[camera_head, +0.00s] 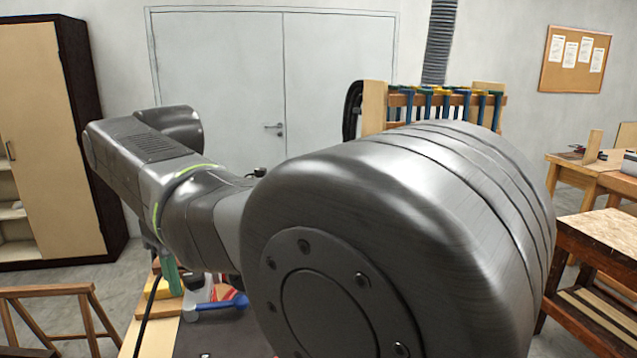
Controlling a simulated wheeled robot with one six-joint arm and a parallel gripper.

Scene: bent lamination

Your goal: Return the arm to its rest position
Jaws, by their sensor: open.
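My arm (390,240) fills the middle of the head view, with a large grey joint close to the camera. A link (140,155) reaches away to the upper left, with a thin lime-green band near its joint. My gripper cannot be made out; the arm's own links may hide it. A workbench (160,330) shows below the arm, with a blue-handled tool (216,307) and other small items on it. Most of its top is hidden behind the arm.
A tall cabinet (40,130) stands at the left, and a grey double door (225,75) at the back. A clamp rack (375,105) stands behind the arm. A wooden trestle (65,292) is front left; wooden tables (600,235) stand at the right.

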